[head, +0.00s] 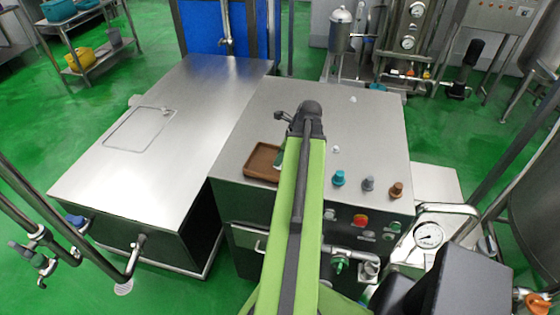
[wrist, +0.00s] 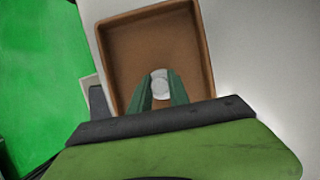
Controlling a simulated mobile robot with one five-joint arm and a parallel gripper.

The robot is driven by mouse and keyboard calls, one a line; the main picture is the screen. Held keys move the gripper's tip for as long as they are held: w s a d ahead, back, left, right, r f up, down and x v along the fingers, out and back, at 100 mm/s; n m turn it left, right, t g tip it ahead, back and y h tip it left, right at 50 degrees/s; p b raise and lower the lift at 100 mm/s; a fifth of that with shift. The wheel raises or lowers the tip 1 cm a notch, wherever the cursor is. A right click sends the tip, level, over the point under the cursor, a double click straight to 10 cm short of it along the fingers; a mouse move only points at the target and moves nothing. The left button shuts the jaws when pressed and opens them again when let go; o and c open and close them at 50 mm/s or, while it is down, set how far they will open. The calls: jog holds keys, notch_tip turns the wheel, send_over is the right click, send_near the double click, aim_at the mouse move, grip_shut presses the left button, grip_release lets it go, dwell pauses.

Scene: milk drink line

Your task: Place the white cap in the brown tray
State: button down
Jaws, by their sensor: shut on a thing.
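The brown tray (head: 250,161) lies on the left part of the steel cabinet top, partly hidden by my arm in the head view. In the wrist view the square tray (wrist: 201,50) has raised walls and fills the upper middle. My gripper (wrist: 160,84) has its two green fingers shut on the white cap (wrist: 159,77), a small round pale piece. The cap and fingertips appear over the tray's inside, near its lower half in the picture. I cannot tell whether the cap touches the tray floor. The cap is hidden behind my arm in the head view.
Two small white pieces (head: 335,149) (head: 353,99) stand on the steel top (head: 375,135) right of my arm. Teal (head: 339,178), grey (head: 368,184) and brown (head: 396,190) capped pieces stand near its front edge. The lower steel top (head: 160,130) at left is mostly clear.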

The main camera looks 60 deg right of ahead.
jog(key=shift+a+r, duration=0.15)
jog(key=shift+f, duration=0.25)
jog(key=c, duration=1.3)
grip_release()
jog(key=shift+r, duration=0.1)
jog(key=shift+o, duration=0.2)
jog(key=shift+r+p, duration=0.5)
jog(key=shift+r, duration=0.05)
jog(key=p+v, duration=1)
jog(key=v, duration=0.1)
jog(key=shift+s, duration=0.25)
